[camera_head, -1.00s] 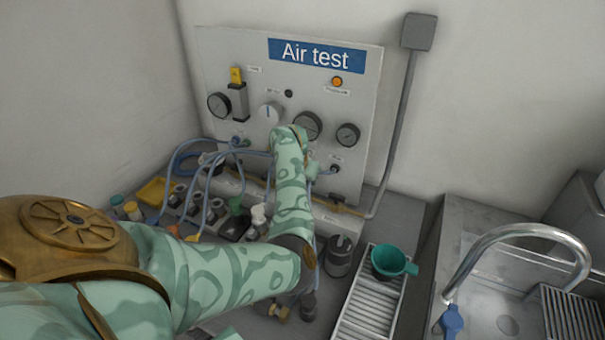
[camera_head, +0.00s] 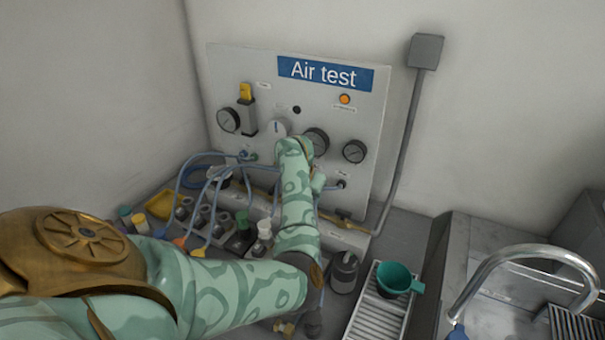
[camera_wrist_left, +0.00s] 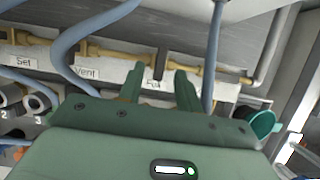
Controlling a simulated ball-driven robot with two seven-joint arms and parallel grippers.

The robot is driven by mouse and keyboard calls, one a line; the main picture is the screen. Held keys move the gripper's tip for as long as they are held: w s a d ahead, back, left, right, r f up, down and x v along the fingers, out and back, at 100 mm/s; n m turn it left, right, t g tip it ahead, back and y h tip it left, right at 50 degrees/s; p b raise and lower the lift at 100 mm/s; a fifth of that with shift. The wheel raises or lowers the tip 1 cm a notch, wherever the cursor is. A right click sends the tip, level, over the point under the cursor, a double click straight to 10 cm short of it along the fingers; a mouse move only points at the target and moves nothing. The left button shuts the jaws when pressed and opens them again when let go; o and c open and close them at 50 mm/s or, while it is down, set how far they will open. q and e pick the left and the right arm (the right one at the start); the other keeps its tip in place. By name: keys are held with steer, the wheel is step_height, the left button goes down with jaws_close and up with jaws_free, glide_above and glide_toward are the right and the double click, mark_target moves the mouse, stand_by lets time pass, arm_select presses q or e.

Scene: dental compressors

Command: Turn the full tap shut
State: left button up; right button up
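The full tap is part of the brass pipework along a white rail. In the left wrist view a dark upright lever (camera_wrist_left: 160,63) stands on the brass pipe above a label whose visible start reads "Fu". The rest of that label is hidden by my gripper. My left gripper (camera_wrist_left: 160,72) has its two green fingers apart, one on each side of the lever in the picture; I cannot tell whether they touch it. In the head view brass pipework (camera_head: 343,214) shows right of my left forearm, which hides the gripper's fingertips. My right gripper is in neither view.
The "Air test" panel (camera_head: 326,73) with gauges stands behind. Blue hoses (camera_wrist_left: 68,50) hang close to the gripper. A dark round-topped device (camera_head: 344,272), a teal cup (camera_head: 393,280) on a ribbed tray (camera_head: 377,318) and a sink tap (camera_head: 510,255) lie to the right.

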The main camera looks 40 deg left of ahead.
arm_select(q)
steer(key=p+v, duration=0.5)
steer(key=v, duration=0.9)
steer(key=shift+s+d, duration=0.1)
